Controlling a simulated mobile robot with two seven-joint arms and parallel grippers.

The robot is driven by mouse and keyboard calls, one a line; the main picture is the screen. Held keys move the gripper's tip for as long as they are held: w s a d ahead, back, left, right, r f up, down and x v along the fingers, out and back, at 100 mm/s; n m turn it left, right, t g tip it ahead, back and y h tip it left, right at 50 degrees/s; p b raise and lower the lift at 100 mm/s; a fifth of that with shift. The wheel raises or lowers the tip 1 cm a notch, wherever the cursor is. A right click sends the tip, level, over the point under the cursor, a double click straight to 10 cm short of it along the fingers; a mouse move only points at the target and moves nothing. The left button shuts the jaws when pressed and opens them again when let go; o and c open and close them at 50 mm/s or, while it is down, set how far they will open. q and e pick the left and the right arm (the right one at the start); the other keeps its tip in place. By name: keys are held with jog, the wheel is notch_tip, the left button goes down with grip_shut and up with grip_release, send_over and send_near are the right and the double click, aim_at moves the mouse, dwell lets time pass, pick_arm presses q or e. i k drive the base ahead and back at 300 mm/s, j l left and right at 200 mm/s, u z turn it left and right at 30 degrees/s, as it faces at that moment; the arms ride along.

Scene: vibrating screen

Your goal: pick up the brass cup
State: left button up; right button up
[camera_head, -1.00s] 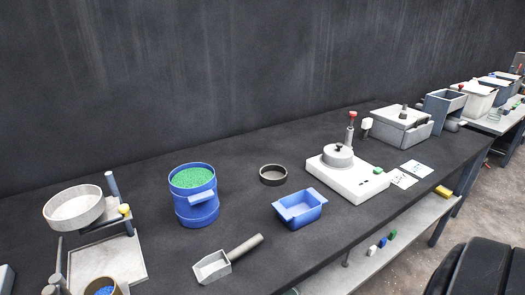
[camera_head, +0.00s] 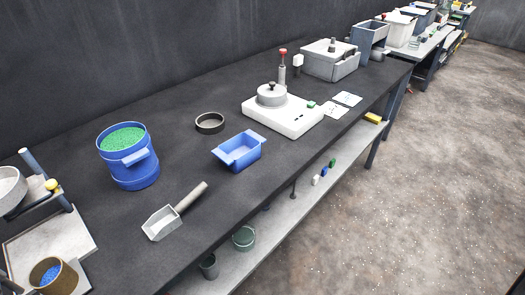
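The brass cup (camera_head: 55,277) stands at the lower left corner of the camera_head view, on or at the front of the white base plate (camera_head: 42,238) of a stand. It is brownish gold and holds blue granules. Its lower part is near the picture's bottom edge. Neither of my grippers shows in this view.
On the black bench (camera_head: 190,244) are a blue bucket of green granules (camera_head: 127,157), a metal scoop (camera_head: 168,217), a blue tray (camera_head: 239,152), a dark ring (camera_head: 209,123) and a white device (camera_head: 283,115). A lower shelf (camera_head: 280,210) holds small items. Open floor (camera_head: 430,190) lies right.

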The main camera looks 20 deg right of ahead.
aim_at(51, 276)
jog(key=z, duration=0.55)
jog(key=u, duration=1.7)
